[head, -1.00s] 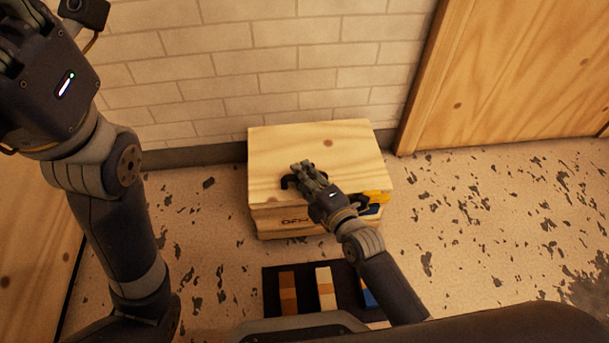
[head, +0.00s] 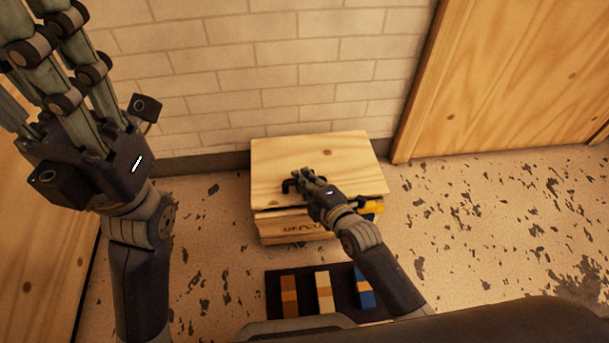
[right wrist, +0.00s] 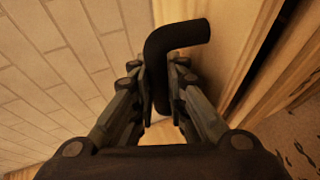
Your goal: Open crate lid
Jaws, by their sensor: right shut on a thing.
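A pale wooden crate (head: 275,226) with dark lettering on its front stands on the floor against the brick wall. Its flat wooden lid (head: 310,155) lies over the top, and a narrow dark line shows under its front edge. My right gripper (head: 296,184) is at the front of the lid, shut on a black bent handle (head: 287,187). The handle (right wrist: 176,42) also shows between the fingers in the right wrist view. My left gripper (head: 45,25) is raised at the upper left, away from the crate, its fingertips cut off by the frame.
A dark mat (head: 307,311) with several coloured boxes lies on the floor in front of the crate. A yellow thing (head: 371,207) shows at the crate's right front, partly behind my right arm. A wooden panel (head: 510,80) stands at the right. Floor on both sides is free.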

